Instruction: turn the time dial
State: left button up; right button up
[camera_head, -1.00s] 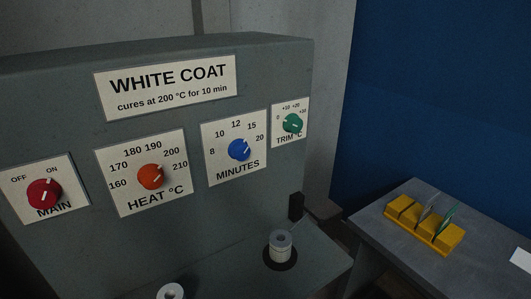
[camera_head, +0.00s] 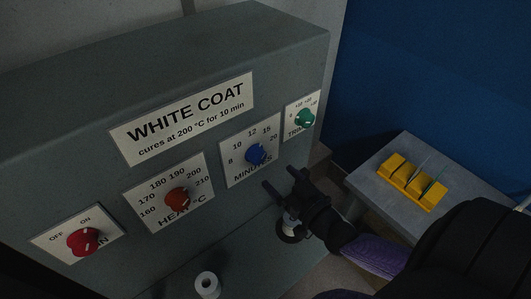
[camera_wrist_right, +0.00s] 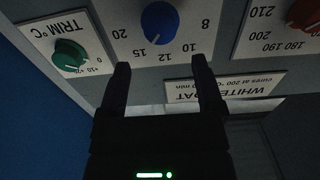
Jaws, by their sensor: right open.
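The time dial is the blue knob (camera_head: 255,154) on the MINUTES plate (camera_head: 236,170), whose marks run 8, 10, 12, 15, 20. It also shows upside down in the right wrist view (camera_wrist_right: 160,22), with its white mark towards the side between 12 and 15. My right gripper (camera_head: 280,178) is open and empty, just below and right of the dial in the head view. In the wrist view its two fingers (camera_wrist_right: 161,68) point at the dial, one on each side, apart from it. My left gripper is in neither view.
The green TRIM knob (camera_head: 305,118) is right of the time dial; the orange HEAT knob (camera_head: 177,199) and red MAIN knob (camera_head: 83,241) are left. A grey spool (camera_head: 207,284) stands below the panel. A yellow rack (camera_head: 411,182) sits on a side table.

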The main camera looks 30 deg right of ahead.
aim_at(261, 160)
jog(key=w+b, duration=0.1)
jog(key=w, duration=0.1)
jog(key=w+b, duration=0.1)
jog(key=w, duration=0.4)
jog(key=shift+w+a+f+b, duration=0.1)
jog(key=shift+w+a+b, duration=0.05)
jog(key=shift+a+b, duration=0.2)
jog(key=shift+c, duration=0.8)
jog(key=shift+w, duration=0.1)
jog(key=c, duration=0.5)
jog(key=n, duration=0.3)
jog(key=shift+c, duration=0.3)
jog(key=n, duration=0.4)
jog(key=shift+d, duration=0.1)
jog(key=n, duration=0.7)
jog(key=o, duration=0.4)
jog(key=shift+n, duration=1)
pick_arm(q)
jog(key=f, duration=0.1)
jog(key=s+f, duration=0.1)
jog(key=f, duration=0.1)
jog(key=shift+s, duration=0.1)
pick_arm(e)
jog(key=o, duration=0.5)
